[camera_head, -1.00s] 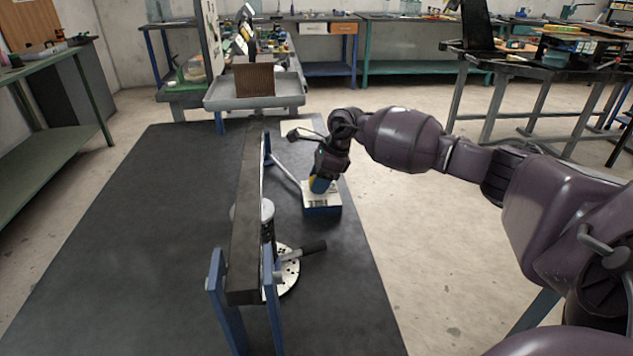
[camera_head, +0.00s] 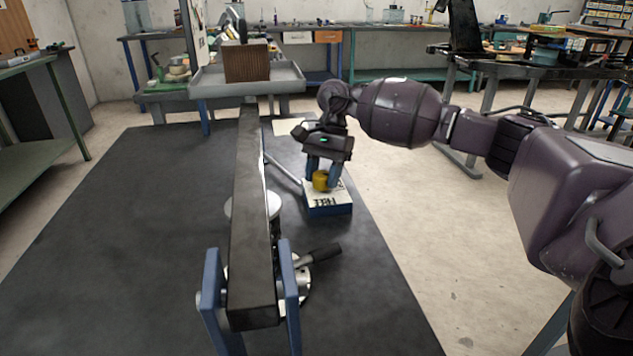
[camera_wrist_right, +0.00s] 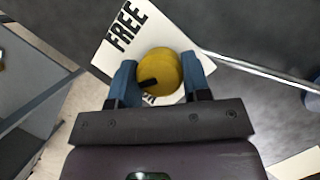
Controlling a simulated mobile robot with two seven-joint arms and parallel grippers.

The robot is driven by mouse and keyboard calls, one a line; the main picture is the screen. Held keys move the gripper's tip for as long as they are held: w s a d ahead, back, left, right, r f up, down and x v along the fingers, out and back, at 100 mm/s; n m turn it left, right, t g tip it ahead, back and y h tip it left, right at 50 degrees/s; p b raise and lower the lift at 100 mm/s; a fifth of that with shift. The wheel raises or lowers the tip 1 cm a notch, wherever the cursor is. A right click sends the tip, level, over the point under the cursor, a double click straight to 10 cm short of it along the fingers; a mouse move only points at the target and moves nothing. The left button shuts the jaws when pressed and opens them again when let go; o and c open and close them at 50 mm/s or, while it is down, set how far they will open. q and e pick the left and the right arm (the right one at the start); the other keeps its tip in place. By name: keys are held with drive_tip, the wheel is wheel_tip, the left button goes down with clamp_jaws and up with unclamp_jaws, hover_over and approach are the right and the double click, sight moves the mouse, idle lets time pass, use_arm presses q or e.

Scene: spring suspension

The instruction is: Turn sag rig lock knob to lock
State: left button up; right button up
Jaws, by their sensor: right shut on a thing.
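The lock knob (camera_head: 320,181) is a yellow round knob on top of a blue box with a white label plate (camera_head: 328,203). In the right wrist view the knob (camera_wrist_right: 161,74) has a dark pointer mark at its lower left, and the plate (camera_wrist_right: 112,50) reads "FREE"; other lettering is mostly hidden behind the knob and fingers. My right gripper (camera_head: 323,172) comes down from above with its blue fingers shut on the knob, one on each side. It also shows in the right wrist view (camera_wrist_right: 160,80). My left gripper is not in view.
A long dark beam (camera_head: 250,210) on blue uprights (camera_head: 289,285) stands left of the box. A round metal base with a dark handle (camera_head: 318,256) is near its front. A thin rod (camera_head: 283,172) runs close to the box. The dark mat (camera_head: 120,240) is clear at left.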

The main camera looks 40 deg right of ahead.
drive_tip(key=shift+f+n+g, duration=0.3)
drive_tip(key=shift+f+n, duration=0.15)
drive_tip(key=shift+n, duration=0.05)
drive_tip(key=shift+n+b, duration=0.4)
drive_tip(key=shift+b, duration=0.1)
drive_tip(key=n, duration=0.1)
drive_tip(key=n+g+h+b, duration=0.1)
drive_tip(key=shift+w+r+n+b, duration=0.1)
drive_tip(key=shift+r+n+b, duration=0.1)
drive_tip(key=shift+n+b, duration=0.15)
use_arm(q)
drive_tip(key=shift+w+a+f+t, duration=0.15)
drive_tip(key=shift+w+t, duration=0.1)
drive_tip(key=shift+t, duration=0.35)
use_arm(e)
drive_tip(key=shift+r+n, duration=0.15)
drive_tip(key=shift+n, duration=0.4)
drive_tip(key=shift+r, duration=0.1)
drive_tip(key=o, duration=0.9)
